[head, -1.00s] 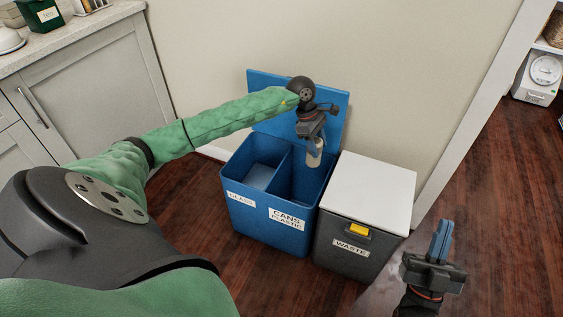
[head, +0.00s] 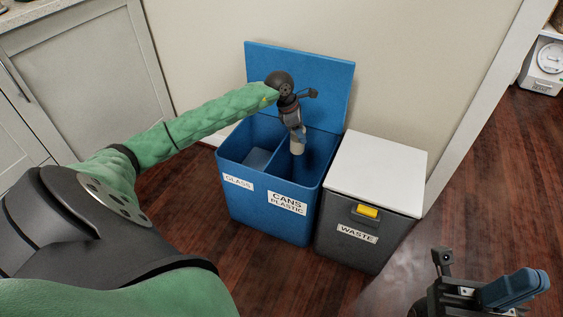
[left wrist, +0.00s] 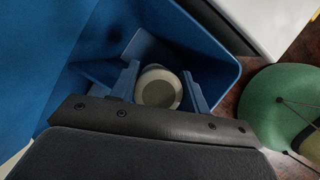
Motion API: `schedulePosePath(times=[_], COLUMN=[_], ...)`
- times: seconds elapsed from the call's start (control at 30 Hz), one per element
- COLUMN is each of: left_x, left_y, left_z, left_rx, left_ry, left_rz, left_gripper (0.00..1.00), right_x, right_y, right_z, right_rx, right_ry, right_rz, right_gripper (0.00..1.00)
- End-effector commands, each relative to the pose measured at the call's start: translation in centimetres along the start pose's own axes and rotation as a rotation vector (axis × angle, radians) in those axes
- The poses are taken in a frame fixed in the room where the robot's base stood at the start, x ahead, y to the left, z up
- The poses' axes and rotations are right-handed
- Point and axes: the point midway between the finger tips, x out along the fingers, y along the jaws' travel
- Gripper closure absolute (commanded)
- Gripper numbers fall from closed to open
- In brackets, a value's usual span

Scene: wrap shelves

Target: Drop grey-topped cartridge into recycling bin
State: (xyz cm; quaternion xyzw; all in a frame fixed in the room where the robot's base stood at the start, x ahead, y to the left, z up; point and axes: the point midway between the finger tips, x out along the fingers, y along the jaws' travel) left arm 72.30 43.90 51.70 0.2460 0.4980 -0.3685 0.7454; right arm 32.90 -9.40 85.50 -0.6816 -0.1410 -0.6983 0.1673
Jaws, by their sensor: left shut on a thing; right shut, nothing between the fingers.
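The cartridge (head: 297,149) is a pale cylinder held upright in my left gripper (head: 298,137). In the left wrist view its round grey top (left wrist: 158,88) shows between the two blue fingers of my left gripper (left wrist: 160,88), which is shut on it. The cartridge hangs over the right compartment, labelled CANS PLASTIC, of the blue recycling bin (head: 240,200), around the height of the rim. The bin's lid (head: 325,85) stands open against the wall. My right gripper (head: 515,288) is shut and empty at the lower right, apart from the bins.
A dark grey waste bin (head: 345,243) with a closed white lid (head: 378,170) and yellow latch stands right beside the recycling bin. The left compartment is labelled GLASS. A cabinet (head: 75,80) stands at the left and a wall behind. Wooden floor is clear in front.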

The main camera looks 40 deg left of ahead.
Motion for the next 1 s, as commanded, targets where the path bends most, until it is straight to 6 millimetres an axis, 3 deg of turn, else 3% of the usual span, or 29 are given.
schedulePosePath(times=[0.4,0.73,0.77,0.8,0.9,1.0], left_x=[4.0,4.2,4.2,4.2,4.2,4.2], left_y=[0.0,0.0,0.0,0.0,0.0,0.0], left_z=[-1.6,-1.7,-1.7,-1.7,-1.7,-1.8], left_rx=[0.000,0.001,0.001,0.001,0.001,0.001], left_ry=[-0.001,0.000,0.000,0.000,0.000,0.000], left_rz=[-0.001,-0.001,-0.001,-0.001,-0.001,-0.001], left_gripper=[0.80,0.80,0.52,0.44,0.29,0.29], right_x=[-1.4,-1.4,-1.4,-1.4,-1.4,-1.4], right_y=[-0.4,-0.5,-0.5,-0.5,-0.5,-0.5], right_z=[0.3,0.4,0.4,0.4,0.4,0.4], right_rx=[0.042,0.046,0.046,0.046,0.046,0.046], right_ry=[0.007,0.007,0.007,0.007,0.007,0.007], right_rz=[0.013,0.011,0.011,0.011,0.011,0.011], right_gripper=[1.00,1.00,1.00,1.00,1.00,1.00])
